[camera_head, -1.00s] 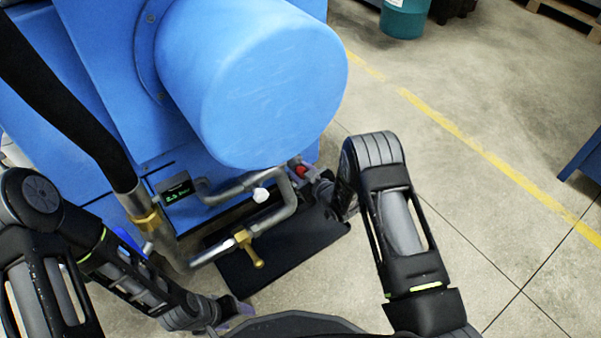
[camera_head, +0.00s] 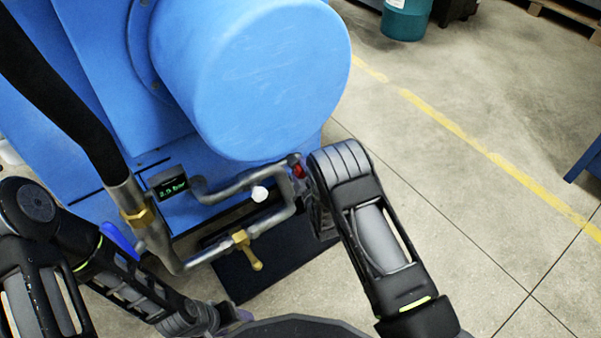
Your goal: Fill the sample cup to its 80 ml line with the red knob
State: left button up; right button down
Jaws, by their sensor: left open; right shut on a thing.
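The red knob (camera_head: 298,171) shows at the right end of the metal piping, under the big blue cylinder. My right gripper (camera_head: 304,179) is at the knob and shut on it; its fingers are mostly hidden by my wrist. My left gripper (camera_head: 232,318) is low in the picture, in front of the piping, and open; its fingertips are only partly visible. I cannot make out the sample cup or its 80 ml line.
A small display (camera_head: 171,187) on the pipe reads about 2.9 bar. A dark mat (camera_head: 250,274) lies below.

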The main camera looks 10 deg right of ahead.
aim_at(302, 174)
dwell(0.5)
jog(key=c, duration=1.2)
grip_release()
jog(key=shift+o, duration=0.2)
jog(key=shift+s, duration=0.1)
jog(key=p+v, duration=0.3)
jog(key=v, duration=0.3)
jog(key=shift+s+r, duration=0.15)
jog(key=shift+s, duration=0.65)
